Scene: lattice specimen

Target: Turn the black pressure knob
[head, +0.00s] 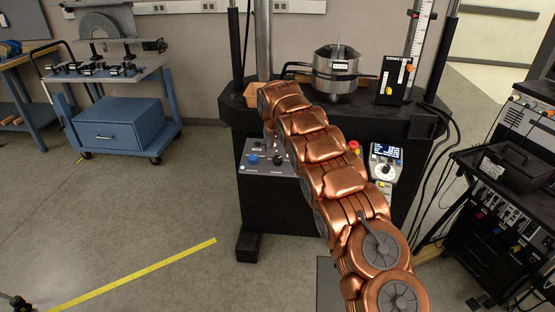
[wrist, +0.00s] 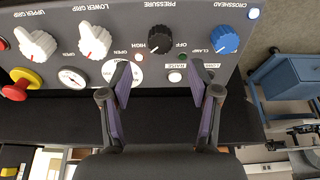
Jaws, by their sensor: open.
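The black pressure knob (wrist: 160,41) sits on the grey control panel (wrist: 268,12) under the PRESSURE label, in the wrist view. My gripper (wrist: 161,78) is open and empty. Its two fingers are spread to the left and right of the knob's line, with the fingertips lower in the picture than the knob. No contact with the knob shows. In the head view the black knob (head: 278,160) is small, beside a blue knob on the panel's sloping face, and my copper arm hides the panel's right part and most of the gripper.
A blue crosshead knob (wrist: 225,40) is right of the black knob, and two white grip knobs (wrist: 95,42) are left. A red emergency button (wrist: 15,90) is at far left. A blue cart (head: 115,125) and black equipment cart (head: 515,170) flank the machine.

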